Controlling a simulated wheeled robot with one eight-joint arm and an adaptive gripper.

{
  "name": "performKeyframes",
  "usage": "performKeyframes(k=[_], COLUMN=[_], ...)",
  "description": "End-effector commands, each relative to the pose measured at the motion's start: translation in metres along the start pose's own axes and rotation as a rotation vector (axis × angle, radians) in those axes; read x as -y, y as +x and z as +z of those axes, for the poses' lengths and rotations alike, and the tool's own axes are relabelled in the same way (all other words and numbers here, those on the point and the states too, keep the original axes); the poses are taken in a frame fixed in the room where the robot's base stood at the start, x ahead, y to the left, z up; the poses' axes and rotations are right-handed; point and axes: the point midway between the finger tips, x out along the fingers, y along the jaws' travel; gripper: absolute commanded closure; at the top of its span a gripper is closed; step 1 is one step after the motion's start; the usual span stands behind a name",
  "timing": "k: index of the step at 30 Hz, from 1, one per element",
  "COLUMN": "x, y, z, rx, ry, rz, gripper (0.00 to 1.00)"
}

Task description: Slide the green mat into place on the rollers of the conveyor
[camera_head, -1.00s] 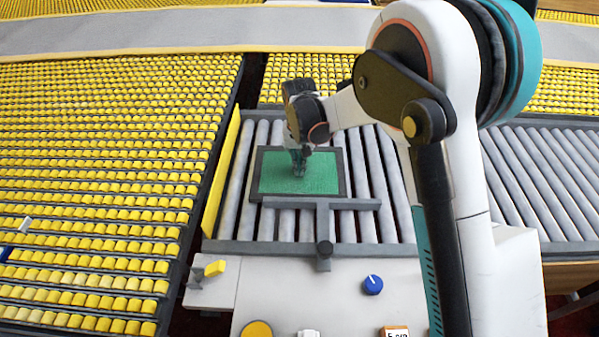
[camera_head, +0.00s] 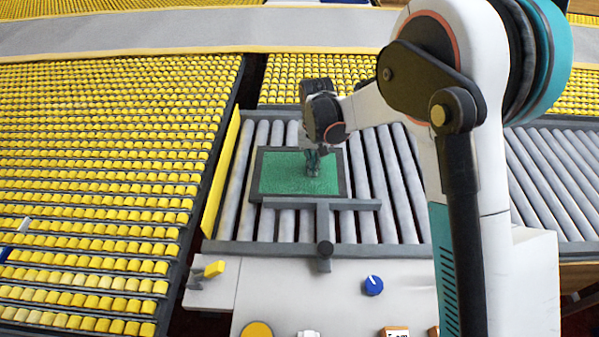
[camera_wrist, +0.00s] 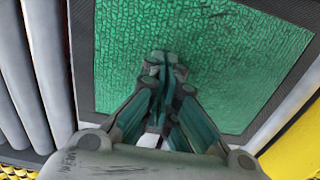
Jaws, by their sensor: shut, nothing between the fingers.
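The green mat (camera_head: 282,177) has a dark grey border and lies flat on the grey rollers (camera_head: 400,185) of the conveyor. Its near edge lies along a grey T-shaped bar (camera_head: 340,204). My gripper (camera_head: 313,170) points down over the right part of the mat, shut and empty. In the wrist view my gripper (camera_wrist: 165,65) is at the textured green surface (camera_wrist: 215,60); whether the fingertips touch it I cannot tell. The gripper hides a small part of the mat.
A yellow side rail (camera_head: 221,175) runs along the conveyor's left end, a little apart from the mat. Bare rollers lie right of the mat. A panel in front holds a blue knob (camera_head: 373,285) and a yellow piece (camera_head: 214,269). Beds of yellow rollers (camera_head: 90,160) fill the left.

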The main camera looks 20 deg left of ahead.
Motion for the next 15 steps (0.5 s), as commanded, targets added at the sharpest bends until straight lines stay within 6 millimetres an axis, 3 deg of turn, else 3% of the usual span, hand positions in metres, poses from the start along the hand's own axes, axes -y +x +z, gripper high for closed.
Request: performKeyframes(k=[15], x=[-0.027], y=[0.002], z=[-0.001], rx=[0.000], ry=[0.001], rz=[0.000], gripper=[1.00])
